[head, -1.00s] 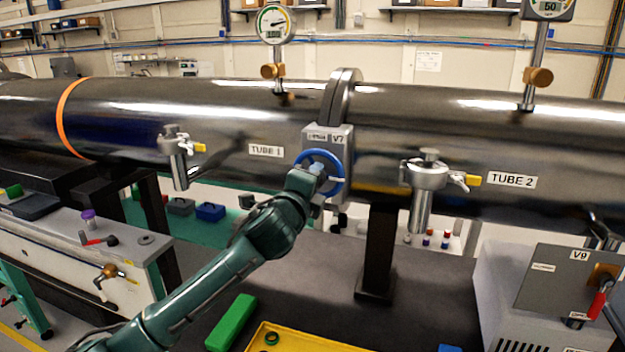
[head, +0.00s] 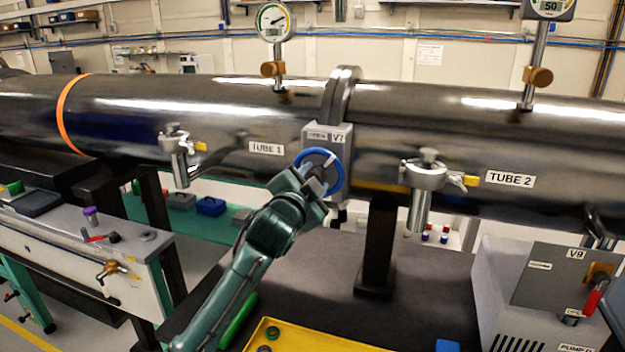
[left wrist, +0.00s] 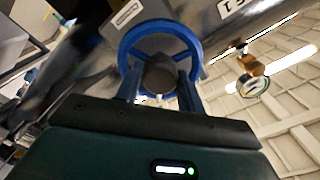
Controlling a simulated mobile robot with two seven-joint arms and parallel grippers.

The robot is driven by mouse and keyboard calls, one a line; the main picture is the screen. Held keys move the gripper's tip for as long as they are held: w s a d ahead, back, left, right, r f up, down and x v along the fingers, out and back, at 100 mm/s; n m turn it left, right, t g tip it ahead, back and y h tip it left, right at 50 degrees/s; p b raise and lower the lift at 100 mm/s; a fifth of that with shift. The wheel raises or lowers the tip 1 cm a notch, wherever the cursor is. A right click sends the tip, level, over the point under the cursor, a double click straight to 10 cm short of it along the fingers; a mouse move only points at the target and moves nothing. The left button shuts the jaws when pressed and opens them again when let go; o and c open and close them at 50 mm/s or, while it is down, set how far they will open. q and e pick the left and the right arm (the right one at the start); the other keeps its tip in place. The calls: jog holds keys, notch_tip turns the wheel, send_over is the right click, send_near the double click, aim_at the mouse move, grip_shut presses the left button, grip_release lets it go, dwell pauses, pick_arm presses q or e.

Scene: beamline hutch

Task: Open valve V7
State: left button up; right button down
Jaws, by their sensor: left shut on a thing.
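Valve V7 is a grey box labelled V7 (head: 337,138) on the flange between TUBE 1 and TUBE 2. Its blue handwheel (head: 330,153) faces me, and it also shows in the left wrist view (left wrist: 160,25) as a blue ring with a dark hub (left wrist: 160,74). My left gripper (head: 318,180) is at the handwheel, partly covering its lower left. In the left wrist view its fingers (left wrist: 160,88) reach in on either side of the hub, shut on the wheel. The exact contact is partly hidden. My right gripper is not in view.
A clamp fitting (head: 427,178) hangs right of V7, another (head: 175,150) further left. A dial gauge (head: 274,22) stands above TUBE 1. A yellow tray (head: 320,340) lies below. A grey pump box with a V9 panel (head: 550,280) stands at lower right.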

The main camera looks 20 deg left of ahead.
pick_arm(q)
jog(key=shift+n, duration=3.7)
jog(key=o, duration=1)
